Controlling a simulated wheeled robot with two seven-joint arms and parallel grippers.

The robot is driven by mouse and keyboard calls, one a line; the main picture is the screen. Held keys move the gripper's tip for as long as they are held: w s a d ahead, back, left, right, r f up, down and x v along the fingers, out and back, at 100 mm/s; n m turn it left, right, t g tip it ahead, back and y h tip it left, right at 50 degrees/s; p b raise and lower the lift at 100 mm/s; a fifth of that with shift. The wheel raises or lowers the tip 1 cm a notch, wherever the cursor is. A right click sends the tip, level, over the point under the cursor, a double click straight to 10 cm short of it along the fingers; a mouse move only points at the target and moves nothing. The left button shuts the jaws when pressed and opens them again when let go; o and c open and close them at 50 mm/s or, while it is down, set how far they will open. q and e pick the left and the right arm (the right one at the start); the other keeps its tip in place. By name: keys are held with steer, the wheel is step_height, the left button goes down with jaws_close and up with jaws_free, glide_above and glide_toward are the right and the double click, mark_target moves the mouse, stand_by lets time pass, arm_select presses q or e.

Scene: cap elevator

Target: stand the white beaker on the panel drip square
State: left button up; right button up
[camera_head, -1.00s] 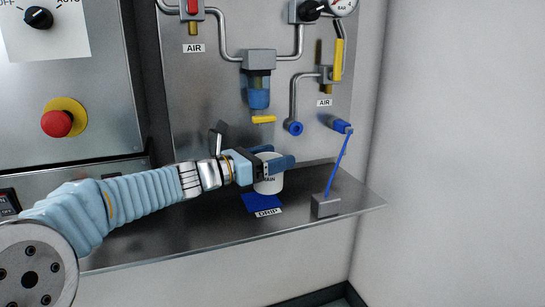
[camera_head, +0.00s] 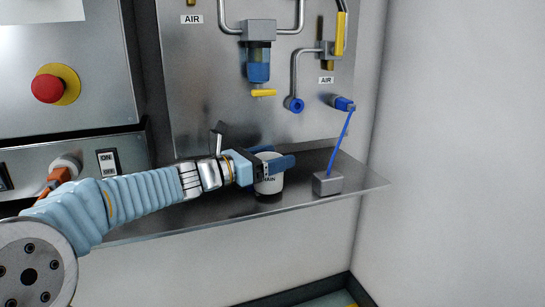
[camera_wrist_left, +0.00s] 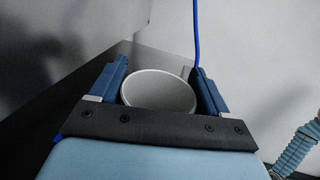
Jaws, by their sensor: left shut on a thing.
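The white beaker (camera_head: 269,185), with dark lettering on its side, is upright over the steel shelf. My left gripper (camera_head: 280,163) is shut on it, with one blue finger on either side. In the left wrist view, the open round mouth of the beaker (camera_wrist_left: 158,92) shows between the fingers (camera_wrist_left: 160,85), and it looks empty. The blue drip square and its label do not show in the head view now; the beaker and gripper cover that area. I cannot tell whether the beaker's base touches the surface. My right gripper is not in view.
A grey block (camera_head: 327,184) with a blue cord (camera_head: 342,139) stands on the shelf (camera_head: 215,208) right of the beaker. A blue filter bowl (camera_head: 258,72) with a yellow tap (camera_head: 262,93) hangs above.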

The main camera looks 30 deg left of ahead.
arm_select(q)
steer(key=shift+f+b, duration=0.55)
steer(key=shift+f, duration=0.05)
stand_by(0.4)
steer(key=o, duration=1)
glide_above(218, 208)
steer(key=shift+p, duration=0.3)
